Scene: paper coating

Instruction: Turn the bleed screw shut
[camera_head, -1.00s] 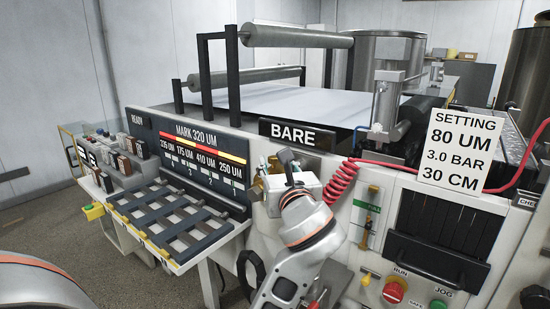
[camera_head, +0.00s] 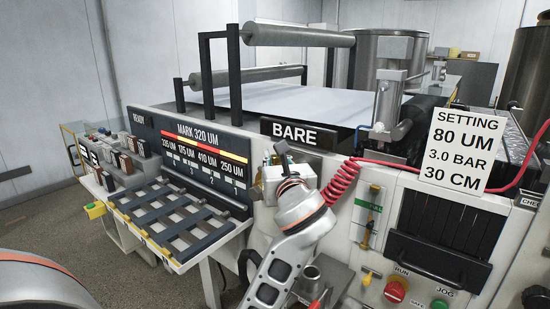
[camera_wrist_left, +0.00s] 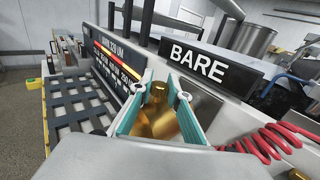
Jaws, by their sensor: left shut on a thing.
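My left gripper (camera_head: 282,158) is at the front of the coating machine, below the BARE sign. In the left wrist view its two teal-lined fingers (camera_wrist_left: 158,98) stand on either side of a brass part (camera_wrist_left: 158,118), which looks like the bleed screw, and are shut on it. The brass part has a rounded top and a wider lower body. In the head view my gripper and wrist largely hide it, so its thread and how far it is turned cannot be seen. My right gripper is not in view.
A red coiled hose (camera_head: 342,185) hangs close to the right of my gripper. The BARE sign (camera_head: 297,134) is just above. A slotted rack (camera_head: 180,220) juts out on the left. RUN (camera_head: 396,291) and JOG (camera_head: 439,304) buttons sit at lower right. A settings card (camera_head: 463,150) stands at right.

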